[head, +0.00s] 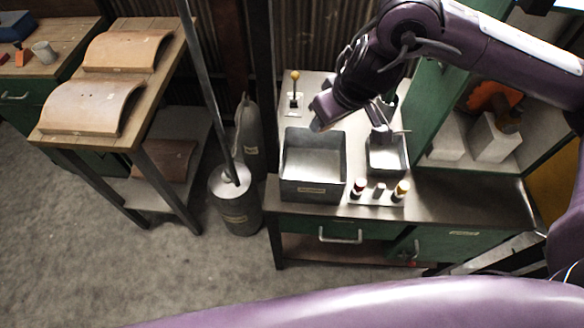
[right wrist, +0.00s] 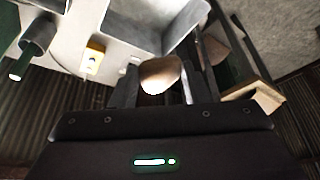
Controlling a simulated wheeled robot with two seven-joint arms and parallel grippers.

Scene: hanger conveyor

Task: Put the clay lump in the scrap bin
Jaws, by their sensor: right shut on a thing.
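A rounded tan clay lump (right wrist: 160,75) sits between the two fingers of my right gripper (right wrist: 161,84) in the right wrist view. My right gripper is shut on it. In the head view my right gripper (head: 317,118) is above the back part of a large open grey bin (head: 313,189) on the bench; the lump is mostly hidden there. The bin has a label too small to read, so I cannot confirm that it is the scrap bin. Its inside looks empty. My left gripper is not in view.
A smaller grey bin (head: 387,169) with a tool in it stands to the right. A strip of small coloured knobs (head: 379,193) lies in front. A yellow-knobbed lever (head: 295,90) stands behind. A grey canister (head: 236,212) stands on the floor left of the bench (head: 460,207).

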